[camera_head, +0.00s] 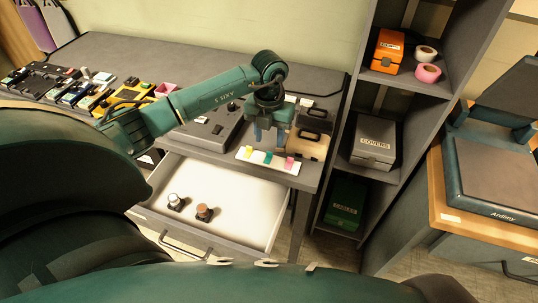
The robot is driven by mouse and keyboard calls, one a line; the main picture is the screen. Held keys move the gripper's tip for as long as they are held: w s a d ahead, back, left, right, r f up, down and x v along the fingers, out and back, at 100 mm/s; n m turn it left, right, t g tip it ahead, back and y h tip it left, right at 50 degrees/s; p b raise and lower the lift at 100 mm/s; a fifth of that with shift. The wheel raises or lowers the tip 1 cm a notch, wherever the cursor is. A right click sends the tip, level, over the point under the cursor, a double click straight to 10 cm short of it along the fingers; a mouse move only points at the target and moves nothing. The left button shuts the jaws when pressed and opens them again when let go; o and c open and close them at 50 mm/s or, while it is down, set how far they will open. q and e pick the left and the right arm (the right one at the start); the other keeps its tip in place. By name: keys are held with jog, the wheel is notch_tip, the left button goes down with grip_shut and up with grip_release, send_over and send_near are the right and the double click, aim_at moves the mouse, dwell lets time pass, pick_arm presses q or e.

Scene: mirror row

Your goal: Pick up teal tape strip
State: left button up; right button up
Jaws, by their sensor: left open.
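The teal tape strip (267,157) lies on a white card (275,164) near the front right edge of the grey desk. My left gripper (264,138) points down just above and behind the card, near the teal strip. It is open, and nothing shows between its fingers. The exact height of the fingertips above the strip is hard to tell. My right gripper is out of view.
A tan case with black handles (312,142) stands close right of the gripper. A grey control box (212,125) is to its left, with several pedals (125,97) farther left. Below, an open drawer (235,200) holds two small knobs. A shelf (345,120) rises at right.

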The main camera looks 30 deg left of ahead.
aim_at(268, 157)
pick_arm(q)
jog(key=shift+w+f+p, duration=0.15)
jog(key=shift+f+p, duration=0.35)
jog(key=shift+f, duration=2.25)
jog(key=shift+c, duration=0.3)
grip_shut()
